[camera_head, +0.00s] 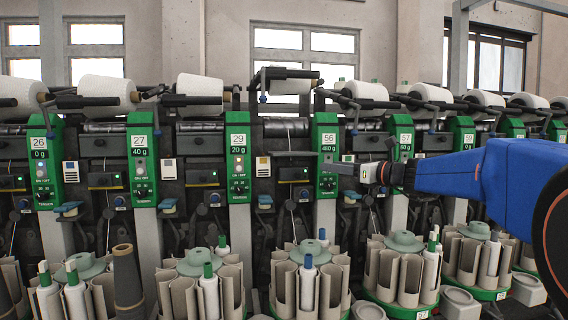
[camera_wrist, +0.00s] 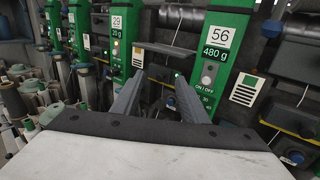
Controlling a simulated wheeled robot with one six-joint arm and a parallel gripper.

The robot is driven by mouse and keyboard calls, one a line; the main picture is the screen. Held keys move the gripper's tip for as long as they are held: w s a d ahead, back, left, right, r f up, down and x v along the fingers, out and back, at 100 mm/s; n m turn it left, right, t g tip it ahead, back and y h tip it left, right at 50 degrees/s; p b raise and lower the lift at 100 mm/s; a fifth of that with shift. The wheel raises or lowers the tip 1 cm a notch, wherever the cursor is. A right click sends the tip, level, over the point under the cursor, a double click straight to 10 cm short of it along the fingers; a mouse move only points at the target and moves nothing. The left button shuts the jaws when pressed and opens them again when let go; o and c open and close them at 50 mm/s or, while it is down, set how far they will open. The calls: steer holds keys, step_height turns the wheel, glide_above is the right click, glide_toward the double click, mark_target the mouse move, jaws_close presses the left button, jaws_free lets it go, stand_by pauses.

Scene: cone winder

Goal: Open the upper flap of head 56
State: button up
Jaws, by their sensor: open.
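The green panel of head 56 (camera_head: 327,150) stands right of the middle in the head view, marked 480 g. In the wrist view the panel of head 56 (camera_wrist: 213,60) is right of the fingers. My gripper (camera_head: 340,169) reaches in from the right, in front of this panel's lower part. In the wrist view my gripper (camera_wrist: 158,82) is open, its two fingers apart with nothing seen between them. A dark horizontal plate (camera_wrist: 168,49) shows beyond the fingertips, between panels 29 and 56. I cannot tell which part is the upper flap or whether it is open.
Panel 29 (camera_head: 238,150) stands to the left and panel 57 (camera_head: 403,140) to the right, behind my arm. White yarn cones (camera_head: 200,92) lie along the top. Bobbin magazines (camera_head: 308,275) stand below in a row, with bobbins upright in them.

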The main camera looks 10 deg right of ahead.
mark_target(297, 161)
steer(key=x, duration=1.7)
steer(key=shift+a, duration=0.1)
jaws_close()
